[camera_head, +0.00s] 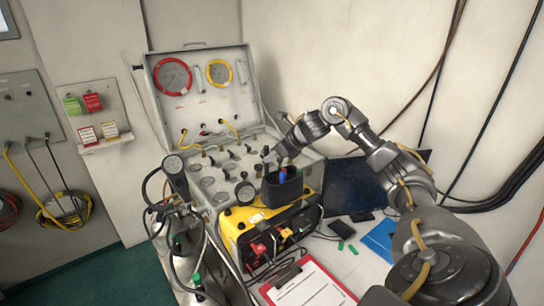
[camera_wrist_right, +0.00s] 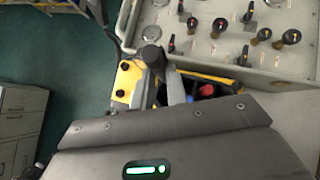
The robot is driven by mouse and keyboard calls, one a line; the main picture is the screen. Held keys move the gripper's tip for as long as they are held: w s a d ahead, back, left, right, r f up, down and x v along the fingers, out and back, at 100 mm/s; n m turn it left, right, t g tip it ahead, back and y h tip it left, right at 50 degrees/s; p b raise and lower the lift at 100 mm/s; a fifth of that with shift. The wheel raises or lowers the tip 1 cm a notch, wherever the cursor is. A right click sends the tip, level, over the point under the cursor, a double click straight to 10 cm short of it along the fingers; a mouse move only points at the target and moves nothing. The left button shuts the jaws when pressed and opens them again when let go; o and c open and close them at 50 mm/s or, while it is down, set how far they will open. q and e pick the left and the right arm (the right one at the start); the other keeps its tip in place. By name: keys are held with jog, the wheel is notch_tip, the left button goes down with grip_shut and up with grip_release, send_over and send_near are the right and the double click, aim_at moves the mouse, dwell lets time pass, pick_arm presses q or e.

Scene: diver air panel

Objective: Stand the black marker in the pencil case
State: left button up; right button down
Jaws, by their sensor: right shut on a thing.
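The pencil case (camera_head: 285,191) is a dark, open-topped holder standing on the yellow-and-black unit. A blue item and a red item stand in it. It also shows partly in the wrist view (camera_wrist_right: 226,89), behind my gripper's body. My right gripper (camera_head: 268,159) is at the left end of the case's opening in the head view. It is shut on the black marker (camera_wrist_right: 152,57), whose dark round end sticks up between the two fingers. The marker's lower part is hidden, so I cannot tell how far it reaches into the case. My left gripper is not in view.
The open grey air panel case (camera_head: 203,100) with gauges, valves and hoses stands behind. The yellow unit (camera_head: 236,226) carries the pencil case. A red clipboard (camera_head: 308,284) lies in front. A dark screen (camera_head: 355,187) is to the right. Cylinders with hoses stand at left.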

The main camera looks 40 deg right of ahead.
jog(key=shift+f+b, duration=1.2)
jog(key=shift+f, duration=0.35)
dwell(0.9)
jog(key=shift+f, duration=0.35)
jog(key=shift+f+b, duration=0.55)
jog(key=shift+b, duration=0.15)
dwell(0.5)
jog(key=c, duration=1.3)
grip_release()
jog(key=shift+r+p, duration=2.15)
jog(key=shift+r, duration=2.35)
